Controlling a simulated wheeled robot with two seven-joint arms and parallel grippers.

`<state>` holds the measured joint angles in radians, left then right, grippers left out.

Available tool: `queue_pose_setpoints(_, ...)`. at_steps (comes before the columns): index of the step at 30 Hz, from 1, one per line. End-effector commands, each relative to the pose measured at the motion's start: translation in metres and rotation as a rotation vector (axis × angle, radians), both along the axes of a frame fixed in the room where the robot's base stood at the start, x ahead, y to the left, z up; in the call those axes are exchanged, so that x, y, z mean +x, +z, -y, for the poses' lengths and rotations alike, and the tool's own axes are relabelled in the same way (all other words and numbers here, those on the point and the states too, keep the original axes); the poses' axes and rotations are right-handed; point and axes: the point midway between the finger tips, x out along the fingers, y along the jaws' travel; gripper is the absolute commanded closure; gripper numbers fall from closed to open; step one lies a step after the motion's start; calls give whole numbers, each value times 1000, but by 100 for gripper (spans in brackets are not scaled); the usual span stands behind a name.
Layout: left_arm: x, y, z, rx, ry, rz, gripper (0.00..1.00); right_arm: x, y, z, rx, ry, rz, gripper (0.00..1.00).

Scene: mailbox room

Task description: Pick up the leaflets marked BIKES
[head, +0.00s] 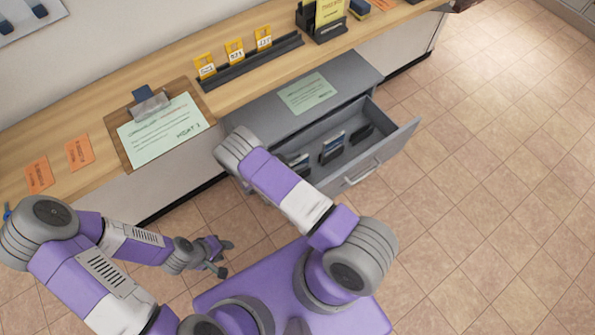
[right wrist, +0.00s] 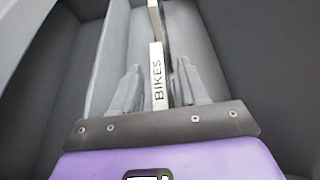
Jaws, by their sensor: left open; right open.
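The leaflets marked BIKES (right wrist: 157,82) stand on edge in the right wrist view, with a white label strip facing me. My right gripper (right wrist: 158,72) is open, with one finger on each side of them; I cannot tell whether either finger touches. In the head view my right arm reaches over the open grey drawer (head: 392,147) and hides its gripper. Dark-edged stacks stand in this drawer, one partly behind my arm (head: 298,162) and others further right (head: 333,148). My left gripper (head: 224,258) is open and empty, low over the floor, away from the drawer.
The wooden counter holds a clipboard (head: 163,128), orange slips (head: 79,152), a rack with yellow cards (head: 235,52) and a dark holder (head: 329,27). A green sheet (head: 308,93) lies on the grey cabinet top. The tiled floor at right is clear.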

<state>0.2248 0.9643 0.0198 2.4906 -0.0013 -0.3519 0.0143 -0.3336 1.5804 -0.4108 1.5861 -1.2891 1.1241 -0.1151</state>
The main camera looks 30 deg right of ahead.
Motion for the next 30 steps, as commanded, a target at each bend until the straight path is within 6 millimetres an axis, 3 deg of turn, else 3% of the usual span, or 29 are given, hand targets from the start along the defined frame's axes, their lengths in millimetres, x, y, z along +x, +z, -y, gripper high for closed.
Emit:
queue_pose_setpoints(5, 0, 1, 0, 0, 0, 0, 57, 0, 1, 0, 0, 1, 1, 56)
queue_pose_setpoints(14, 0, 1, 0, 0, 0, 0, 57, 0, 1, 0, 0, 1, 1, 100)
queue_pose_setpoints(26, 0, 1, 0, 0, 0, 0, 57, 0, 2, 0, -1, 1, 1, 100)
queue_pose_setpoints(30, 0, 8, 0, 0, 0, 0, 57, 1, 16, 0, -1, 0, 2, 100)
